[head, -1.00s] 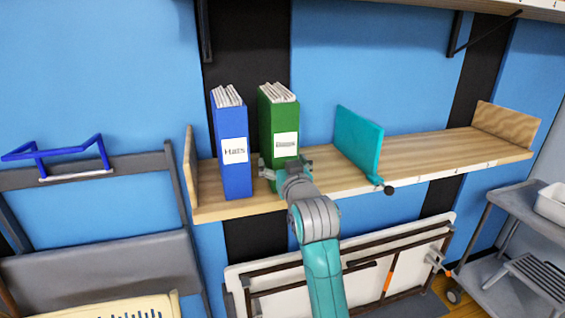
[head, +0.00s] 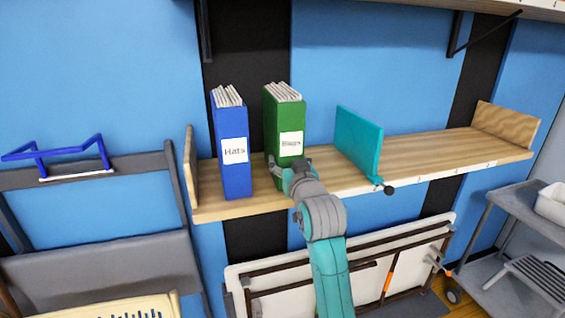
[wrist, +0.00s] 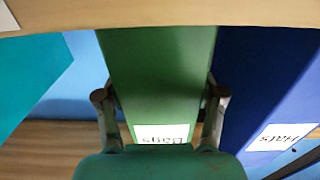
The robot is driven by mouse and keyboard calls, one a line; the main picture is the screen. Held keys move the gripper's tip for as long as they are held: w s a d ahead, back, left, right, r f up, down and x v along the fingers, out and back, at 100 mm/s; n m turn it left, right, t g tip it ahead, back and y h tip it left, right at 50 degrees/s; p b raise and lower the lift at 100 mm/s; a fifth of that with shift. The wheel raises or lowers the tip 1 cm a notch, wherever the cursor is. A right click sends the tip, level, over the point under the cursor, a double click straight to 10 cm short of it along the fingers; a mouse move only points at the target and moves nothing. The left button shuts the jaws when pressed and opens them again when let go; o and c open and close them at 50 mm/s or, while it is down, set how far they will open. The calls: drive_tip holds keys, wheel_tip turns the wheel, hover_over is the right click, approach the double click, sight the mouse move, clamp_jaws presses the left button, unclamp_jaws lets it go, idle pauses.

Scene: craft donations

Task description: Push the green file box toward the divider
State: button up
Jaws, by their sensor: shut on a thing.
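The green file box (head: 287,125), labelled "Bags", stands upright on the wooden shelf, with papers showing at its top. My gripper (head: 289,166) is shut on the lower front of the green file box. In the wrist view the fingers (wrist: 160,105) lie along both sides of the green file box (wrist: 158,75). The teal divider (head: 358,143) stands on the shelf to the right of the green box, with a clear gap between them. The divider also shows at the left of the wrist view (wrist: 30,70).
A blue file box (head: 232,150) labelled "Hats" stands to the left, apart from the green one. The wooden shelf (head: 430,153) is bare right of the divider, up to a wooden end panel (head: 505,123). A dark knob (head: 389,190) sits at the divider's front foot.

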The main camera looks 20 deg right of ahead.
drive_tip(key=shift+d, duration=7.85)
drive_tip(key=o, duration=1.1)
drive_tip(key=shift+s, duration=6.55)
drive_tip(key=shift+f, duration=0.1)
